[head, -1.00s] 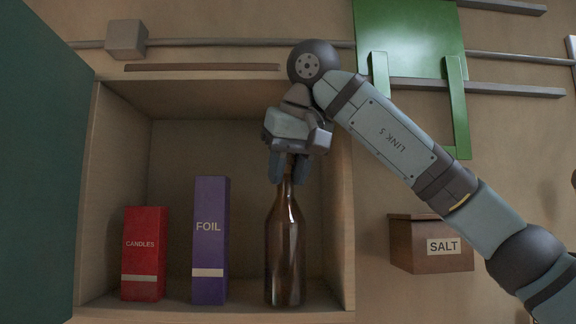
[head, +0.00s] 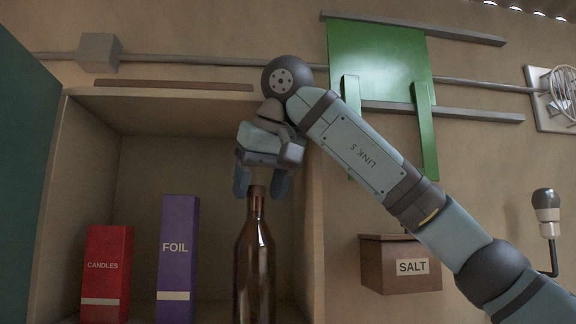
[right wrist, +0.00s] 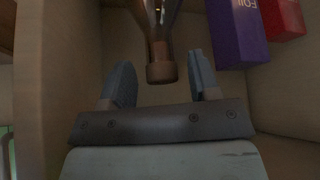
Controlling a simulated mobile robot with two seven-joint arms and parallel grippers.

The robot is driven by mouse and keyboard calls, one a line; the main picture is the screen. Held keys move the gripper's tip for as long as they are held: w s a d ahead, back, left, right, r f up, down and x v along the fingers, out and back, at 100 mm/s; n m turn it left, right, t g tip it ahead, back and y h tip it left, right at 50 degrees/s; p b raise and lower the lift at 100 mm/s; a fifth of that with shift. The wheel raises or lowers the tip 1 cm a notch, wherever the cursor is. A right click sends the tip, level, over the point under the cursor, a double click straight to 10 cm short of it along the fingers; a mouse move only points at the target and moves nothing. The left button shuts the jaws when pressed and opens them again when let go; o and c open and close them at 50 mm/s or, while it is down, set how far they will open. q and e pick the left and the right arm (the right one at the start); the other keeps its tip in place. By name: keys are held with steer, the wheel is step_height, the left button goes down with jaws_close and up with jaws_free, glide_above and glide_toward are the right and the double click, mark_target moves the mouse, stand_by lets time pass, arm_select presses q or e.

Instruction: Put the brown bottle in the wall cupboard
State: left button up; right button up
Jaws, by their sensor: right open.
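The brown bottle (head: 255,262) stands upright inside the wall cupboard (head: 310,245), at the right of the purple box. My right gripper (head: 262,184) is open above the bottle, its two fingers spread on either side of the bottle's top. In the right wrist view the bottle's neck and cap (right wrist: 160,70) show between the parted fingers (right wrist: 160,85), with a gap on both sides. The bottle's base is cut off by the lower edge of the head view. My left gripper is not in view.
A purple FOIL box (head: 177,260) and a red CANDLES box (head: 107,275) stand left of the bottle in the cupboard. A green cupboard door (head: 22,190) is open at the left. A SALT box (head: 400,264) hangs on the wall at the right.

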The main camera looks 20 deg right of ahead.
steer(key=s+d+r+b, duration=0.1)
steer(key=s+r+b, duration=0.2)
steer(key=s, duration=1.1)
steer(key=shift+d+r, duration=0.2)
steer(key=shift+d, duration=0.1)
steer(key=shift+s, duration=0.1)
